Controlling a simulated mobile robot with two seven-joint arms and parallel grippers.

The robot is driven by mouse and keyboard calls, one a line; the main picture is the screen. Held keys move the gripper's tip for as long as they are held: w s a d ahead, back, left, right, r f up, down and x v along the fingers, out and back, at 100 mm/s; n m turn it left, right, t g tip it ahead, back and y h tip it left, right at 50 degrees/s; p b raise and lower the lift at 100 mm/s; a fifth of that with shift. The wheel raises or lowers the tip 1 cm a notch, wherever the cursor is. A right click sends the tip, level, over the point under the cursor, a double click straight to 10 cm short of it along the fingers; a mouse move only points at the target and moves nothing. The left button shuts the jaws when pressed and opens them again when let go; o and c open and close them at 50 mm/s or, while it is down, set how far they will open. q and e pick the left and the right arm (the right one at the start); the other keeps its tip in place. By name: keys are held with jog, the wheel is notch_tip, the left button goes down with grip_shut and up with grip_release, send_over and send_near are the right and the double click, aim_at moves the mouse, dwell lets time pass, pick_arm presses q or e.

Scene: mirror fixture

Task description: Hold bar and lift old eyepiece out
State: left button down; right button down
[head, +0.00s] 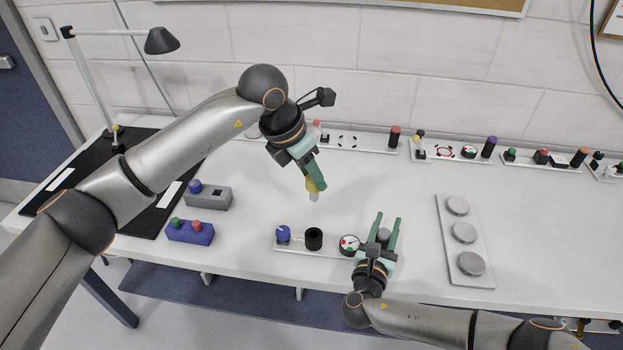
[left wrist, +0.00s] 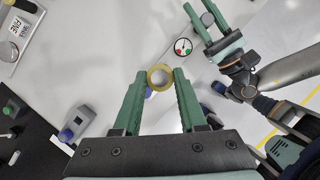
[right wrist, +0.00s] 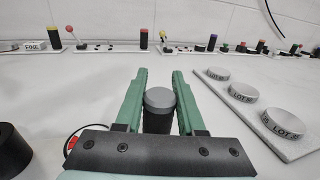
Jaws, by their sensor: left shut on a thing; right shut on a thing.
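The old eyepiece (head: 313,187) is a yellow piece with a pale lower end, held by my left gripper (head: 314,180) in the air above and behind the bar. In the left wrist view its yellow ring (left wrist: 160,77) sits between the two fingers. The bar (head: 333,252) is a light strip near the table's front edge. It bears a blue knob (head: 283,233), a black open socket (head: 313,239), a dial (head: 349,244) and a grey-topped post. My right gripper (head: 388,226) is shut on this post (right wrist: 160,108) at the bar's right end. The eyepiece is clear of the socket.
A plate with three silver discs (head: 464,234) lies to the right. A grey box (head: 207,195) and a purple box (head: 190,232) stand at the left, near a black mat (head: 150,205). Several fixture strips line the wall. The middle of the table is clear.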

dwell(0.4)
jog(key=shift+c, duration=2.2)
grip_release()
